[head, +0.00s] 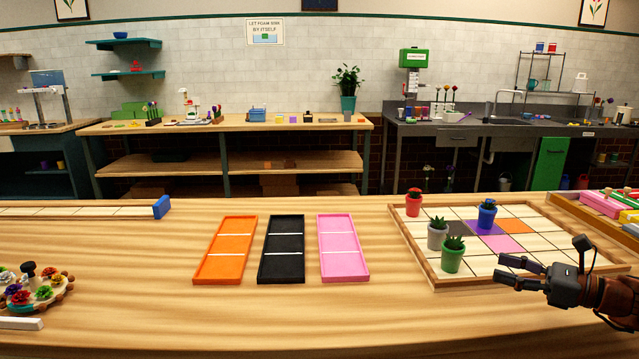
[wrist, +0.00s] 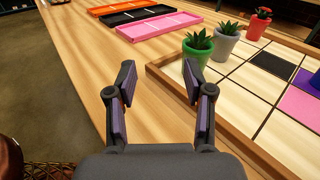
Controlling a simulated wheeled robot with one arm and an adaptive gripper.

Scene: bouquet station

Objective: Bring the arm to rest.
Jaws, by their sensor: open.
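My gripper (head: 508,272) is at the right of the head view, above the front right part of the gridded board (head: 432,278). Its fingers are apart and nothing is between them. In the wrist view my gripper (wrist: 158,85) points over bare table beside the board's wooden rim (wrist: 205,125). The green pot with a succulent (head: 453,256) stands on the board to the left of my gripper, apart from it. The green pot also shows in the wrist view (wrist: 197,52), just beyond one fingertip.
A grey pot (head: 437,236), a red pot (head: 413,204) and a blue pot (head: 487,215) stand on the board. Orange (head: 224,250), black (head: 282,250) and pink (head: 343,250) trays lie mid-table. A flower stand (head: 30,290) is at left. The front of the wooden table (head: 330,320) is clear.

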